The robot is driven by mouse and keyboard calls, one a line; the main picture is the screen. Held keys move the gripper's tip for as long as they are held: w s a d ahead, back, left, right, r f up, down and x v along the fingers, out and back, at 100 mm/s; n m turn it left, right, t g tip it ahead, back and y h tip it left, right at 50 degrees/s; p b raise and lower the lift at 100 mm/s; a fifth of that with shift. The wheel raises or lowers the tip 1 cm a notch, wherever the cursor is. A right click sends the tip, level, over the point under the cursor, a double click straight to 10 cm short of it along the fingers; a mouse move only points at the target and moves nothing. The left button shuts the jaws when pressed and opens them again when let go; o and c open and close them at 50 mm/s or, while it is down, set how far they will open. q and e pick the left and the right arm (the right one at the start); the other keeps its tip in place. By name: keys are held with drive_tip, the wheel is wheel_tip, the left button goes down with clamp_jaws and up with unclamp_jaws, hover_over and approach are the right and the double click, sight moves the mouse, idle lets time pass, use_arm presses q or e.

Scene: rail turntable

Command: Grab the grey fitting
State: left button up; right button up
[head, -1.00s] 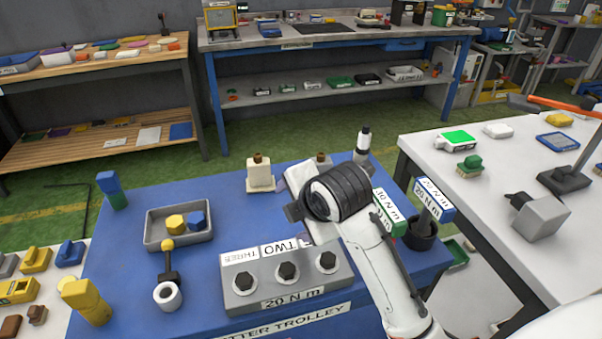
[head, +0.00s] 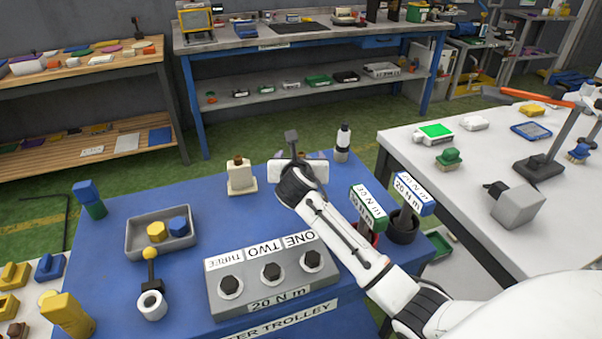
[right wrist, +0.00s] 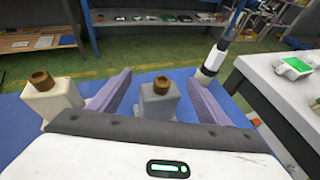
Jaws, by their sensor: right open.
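The grey fitting (right wrist: 158,103), a block with a brown threaded top, stands upright on the blue trolley top in the right wrist view. My right gripper (right wrist: 158,80) is open, with one purple-grey finger on each side of the fitting. Gaps show between the fitting and both fingers. In the head view my right gripper's white body (head: 298,172) hides the fitting. A similar cream fitting (head: 240,178) stands to its left and also shows in the right wrist view (right wrist: 50,100). My left gripper is not in view.
A white bottle with a black top (head: 342,145) stands just right of the gripper. A grey block with several bolts (head: 272,285), a grey tray (head: 137,240) and labelled torque tools (head: 367,205) are nearer on the trolley. A white table (head: 440,190) stands to the right.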

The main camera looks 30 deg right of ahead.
drive_tip(key=shift+x, duration=2.15)
drive_tip(key=shift+s+d, duration=0.1)
drive_tip(key=shift+d, duration=0.05)
drive_tip(key=c, duration=1.3)
